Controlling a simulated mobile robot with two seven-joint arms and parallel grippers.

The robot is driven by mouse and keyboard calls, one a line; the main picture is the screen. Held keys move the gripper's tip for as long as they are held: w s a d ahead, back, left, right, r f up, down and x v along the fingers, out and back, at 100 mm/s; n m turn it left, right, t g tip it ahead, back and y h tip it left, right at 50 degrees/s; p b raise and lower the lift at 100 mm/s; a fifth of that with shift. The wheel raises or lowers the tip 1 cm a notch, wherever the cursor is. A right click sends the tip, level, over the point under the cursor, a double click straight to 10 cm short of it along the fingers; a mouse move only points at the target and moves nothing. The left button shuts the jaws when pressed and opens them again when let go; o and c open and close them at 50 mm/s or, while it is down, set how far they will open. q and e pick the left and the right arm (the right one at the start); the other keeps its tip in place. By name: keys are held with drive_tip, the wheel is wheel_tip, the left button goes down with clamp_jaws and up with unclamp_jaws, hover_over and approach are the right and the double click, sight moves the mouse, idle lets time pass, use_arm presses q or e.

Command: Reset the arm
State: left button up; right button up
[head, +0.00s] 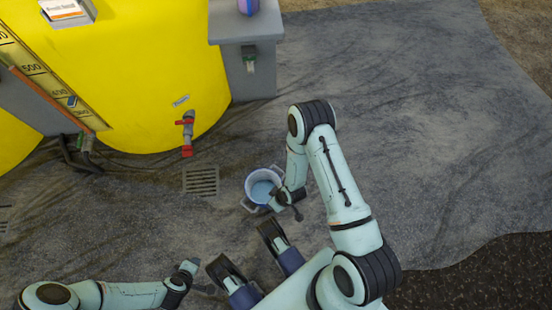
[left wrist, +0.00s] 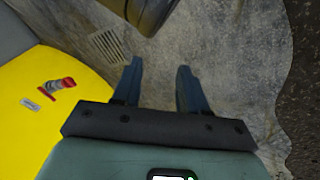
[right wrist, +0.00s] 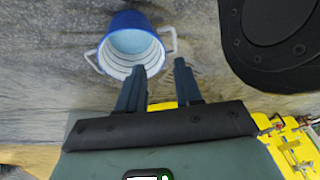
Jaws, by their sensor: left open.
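My left gripper (head: 198,277) is low in the head view, over the grey ground. In the left wrist view (left wrist: 159,75) its two fingers stand apart with nothing between them. My right gripper (head: 287,208) is at the right edge of a blue-and-white bucket (head: 261,188) with pale blue contents. In the right wrist view (right wrist: 160,75) its fingers are apart and empty. The bucket (right wrist: 128,42) shows beyond the fingertips, with its handles out to the sides. I cannot tell whether the gripper touches it. The right arm is bent at the elbow.
A yellow tank (head: 150,70) with a red valve (head: 187,133) stands at upper left. A floor grate (head: 200,181) lies left of the bucket. The grey ground on the right is clear.

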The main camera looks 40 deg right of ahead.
use_arm(q)
drive_tip(key=s+d+r+g+p, duration=0.1)
drive_tip(key=s+r+p, duration=0.2)
drive_tip(key=r+p, duration=0.4)
drive_tip(key=s+d+r+g+h+p, duration=0.1)
drive_tip(key=s+d+r+p, duration=0.1)
drive_tip(key=s+r+p, duration=0.2)
drive_tip(key=s+d+r+m+g+p, duration=0.1)
drive_tip(key=s+d+r+g+p, duration=0.1)
drive_tip(key=r+p, duration=0.7)
drive_tip(key=shift+s+d+r+h+p, duration=0.15)
drive_tip(key=shift+s+r+h+p, duration=0.3)
drive_tip(key=shift+s, duration=0.2)
use_arm(e)
drive_tip(key=s+a+r+m+g, duration=0.1)
drive_tip(key=s+r, duration=0.3)
drive_tip(key=r, duration=0.5)
drive_tip(key=s+a+r+m+g+y, duration=0.1)
drive_tip(key=s+a+r+m, duration=0.2)
drive_tip(key=r, duration=0.5)
drive_tip(key=s+a+r+m+g, duration=0.2)
drive_tip(key=s+r, duration=0.3)
drive_tip(key=r, duration=0.4)
drive_tip(key=shift+s+a+r+y, duration=0.2)
drive_tip(key=shift+a+r+y, duration=0.1)
drive_tip(key=shift+a+r, duration=0.1)
use_arm(q)
drive_tip(key=shift+s, duration=0.1)
use_arm(e)
drive_tip(key=shift+s+f, duration=0.1)
